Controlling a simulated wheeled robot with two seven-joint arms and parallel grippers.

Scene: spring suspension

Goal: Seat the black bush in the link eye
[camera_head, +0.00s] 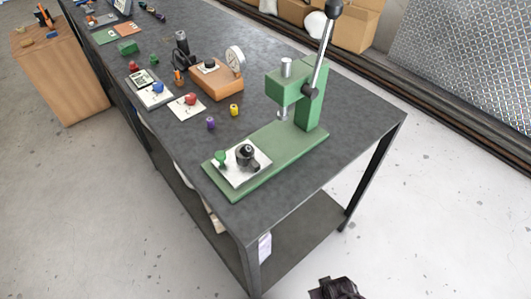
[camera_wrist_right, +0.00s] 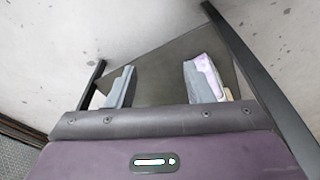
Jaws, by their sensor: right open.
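A dark grey-black piece (camera_head: 247,155) with a round, lighter top sits on a white plate (camera_head: 232,172) on the green press base (camera_head: 290,155). It is too small to tell bush from link eye there. A green knob (camera_head: 220,159) stands at the plate's left corner. My right gripper (camera_wrist_right: 160,85) is open and empty in the wrist view, over the bench's lower shelf and the floor. Part of my right gripper also shows at the bottom edge of the head view, beyond the bench and far from the press. My left gripper is not in view.
The green press has a long lever (camera_head: 325,48) rising above the bench (camera_head: 360,120). Purple (camera_head: 210,123) and yellow (camera_head: 234,110) cylinders stand left of it. The bench's right end is clear.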

